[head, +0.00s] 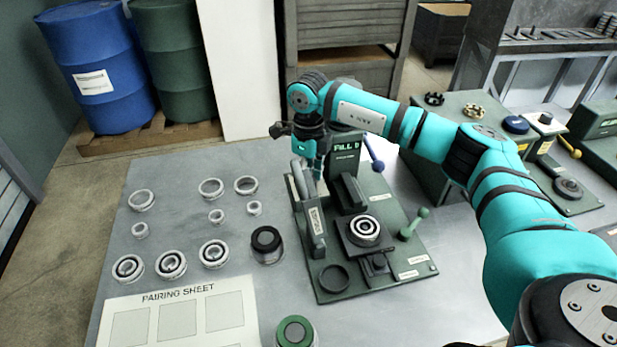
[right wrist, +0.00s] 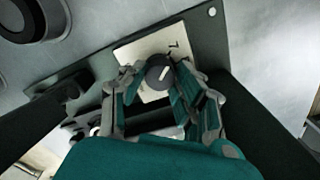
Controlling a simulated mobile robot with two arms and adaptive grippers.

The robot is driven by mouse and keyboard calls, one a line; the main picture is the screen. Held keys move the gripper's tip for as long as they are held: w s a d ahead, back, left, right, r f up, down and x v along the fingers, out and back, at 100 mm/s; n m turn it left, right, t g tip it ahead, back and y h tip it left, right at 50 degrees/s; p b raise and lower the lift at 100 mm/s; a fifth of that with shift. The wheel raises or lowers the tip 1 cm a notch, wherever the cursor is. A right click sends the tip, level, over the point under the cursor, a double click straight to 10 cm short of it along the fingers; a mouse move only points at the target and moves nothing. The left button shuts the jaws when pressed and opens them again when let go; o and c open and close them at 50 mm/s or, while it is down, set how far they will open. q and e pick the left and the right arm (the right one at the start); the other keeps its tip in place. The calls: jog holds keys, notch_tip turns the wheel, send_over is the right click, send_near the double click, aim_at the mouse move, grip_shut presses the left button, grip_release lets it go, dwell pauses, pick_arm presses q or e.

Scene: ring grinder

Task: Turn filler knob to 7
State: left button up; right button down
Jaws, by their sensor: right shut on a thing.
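The filler knob (right wrist: 158,70) is a dark round knob with a white pointer mark, on a pale plate (right wrist: 135,48) in the right wrist view. A small mark resembling a 7 shows on the plate just above the knob. My right gripper (right wrist: 161,76) is shut on the knob, one finger on each side. In the head view my right gripper (head: 308,158) is at the left back of the green filler machine (head: 345,283). There the knob is hidden behind the arm and fingers. My left gripper is not in view.
Several rings (head: 211,188) and a pairing sheet (head: 185,297) lie left. A second green station (head: 460,115) stands right.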

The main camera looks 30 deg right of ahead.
jog(key=shift+w+r, duration=0.1)
dwell(0.4)
jog(key=c, duration=1)
grip_release()
jog(key=shift+o, duration=0.2)
notch_tip(320, 180, up, 12)
